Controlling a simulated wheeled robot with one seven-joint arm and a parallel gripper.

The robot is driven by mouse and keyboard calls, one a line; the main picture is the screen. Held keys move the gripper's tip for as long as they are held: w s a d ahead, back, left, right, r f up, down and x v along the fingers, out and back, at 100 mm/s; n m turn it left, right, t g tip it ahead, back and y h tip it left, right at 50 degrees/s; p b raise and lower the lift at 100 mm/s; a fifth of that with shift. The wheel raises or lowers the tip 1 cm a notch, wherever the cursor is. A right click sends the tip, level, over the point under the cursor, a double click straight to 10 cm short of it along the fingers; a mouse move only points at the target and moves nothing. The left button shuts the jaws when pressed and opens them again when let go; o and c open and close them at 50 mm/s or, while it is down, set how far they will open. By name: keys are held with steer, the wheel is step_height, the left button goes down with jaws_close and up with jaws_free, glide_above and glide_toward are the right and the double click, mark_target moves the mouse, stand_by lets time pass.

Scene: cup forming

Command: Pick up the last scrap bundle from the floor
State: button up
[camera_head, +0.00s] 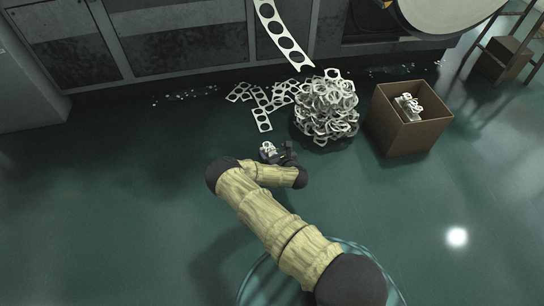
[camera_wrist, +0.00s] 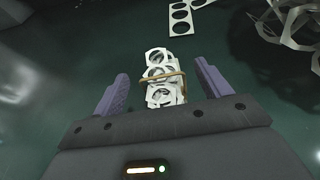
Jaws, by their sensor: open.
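A scrap bundle (camera_wrist: 164,82), white perforated strips bound with a tan band, shows between the fingers of my gripper (camera_wrist: 161,90) in the wrist view. The fingers are apart, with a gap on each side of the bundle. The lower end of the bundle is hidden behind the gripper body. In the head view the bundle (camera_head: 267,148) lies low over the green floor beside my gripper (camera_head: 277,153), partly covered by it. Whether the fingers reach down around it is hard to tell.
A cardboard box (camera_head: 409,130) with scrap bundles (camera_head: 408,105) inside stands to the right. A heap of tangled scrap (camera_head: 326,106) and loose flat strips (camera_head: 262,117) lie beyond my gripper. A perforated strip (camera_head: 282,38) hangs from the machine (camera_head: 170,40). The floor at left is clear.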

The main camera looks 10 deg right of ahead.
stand_by(0.5)
steer(key=c, duration=1.4)
steer(key=shift+r, duration=0.1)
steer(key=shift+c, duration=0.2)
step_height(320, 180, up, 10)
steer(key=p, duration=0.7)
